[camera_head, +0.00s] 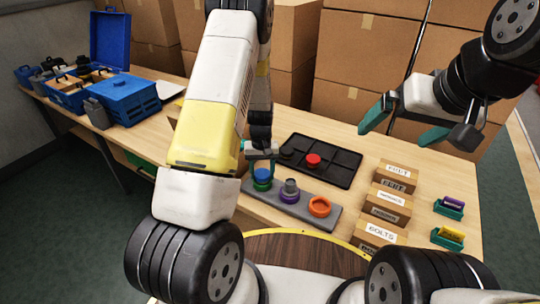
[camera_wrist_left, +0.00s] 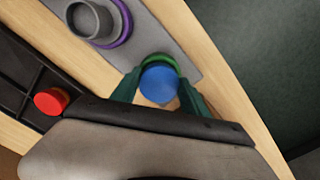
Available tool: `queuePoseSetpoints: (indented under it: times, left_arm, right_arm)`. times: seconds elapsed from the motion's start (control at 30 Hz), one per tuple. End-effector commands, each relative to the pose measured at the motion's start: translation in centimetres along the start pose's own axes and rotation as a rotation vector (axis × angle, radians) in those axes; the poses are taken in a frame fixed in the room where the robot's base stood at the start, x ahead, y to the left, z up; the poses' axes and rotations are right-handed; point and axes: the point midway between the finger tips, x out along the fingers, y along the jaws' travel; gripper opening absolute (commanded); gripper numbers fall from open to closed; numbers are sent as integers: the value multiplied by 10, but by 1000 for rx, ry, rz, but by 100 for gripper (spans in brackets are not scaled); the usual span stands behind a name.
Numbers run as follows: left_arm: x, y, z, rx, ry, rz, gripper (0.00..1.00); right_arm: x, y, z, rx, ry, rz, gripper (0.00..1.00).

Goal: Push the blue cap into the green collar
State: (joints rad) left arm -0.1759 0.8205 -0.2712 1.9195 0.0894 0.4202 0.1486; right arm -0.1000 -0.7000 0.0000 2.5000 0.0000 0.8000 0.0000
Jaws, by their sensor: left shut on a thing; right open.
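The blue cap (camera_head: 262,174) sits directly over the green collar (camera_head: 262,185) at the left end of a grey bar (camera_head: 335,222). In the left wrist view the blue cap (camera_wrist_left: 160,83) is between the teal fingers of my left gripper (camera_wrist_left: 158,90). The green collar (camera_wrist_left: 166,60) shows as an arc just beyond the cap; the rest is hidden. How deep the cap sits in it I cannot tell. My left gripper (camera_head: 262,158) is shut on the cap from above. My right gripper (camera_head: 402,128) is open and empty, raised over the table's right side.
The bar also carries a purple collar with a grey cap (camera_head: 290,188) and an orange collar (camera_head: 320,206). A black tray (camera_head: 335,172) behind holds a red cap (camera_head: 313,160). Labelled boxes (camera_head: 388,207) stand to the right. Blue toolboxes (camera_head: 125,98) are at far left.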

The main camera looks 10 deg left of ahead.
Motion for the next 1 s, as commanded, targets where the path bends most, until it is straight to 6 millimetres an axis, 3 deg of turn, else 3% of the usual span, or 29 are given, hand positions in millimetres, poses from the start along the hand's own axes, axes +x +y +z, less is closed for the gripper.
queuePoseSetpoints:
  times: [1.0]
  left_arm:
    - [10, 0, 0, 0, 0, 0, 14]
  right_arm:
    - [0, 0, 0, 0, 0, 0, 99]
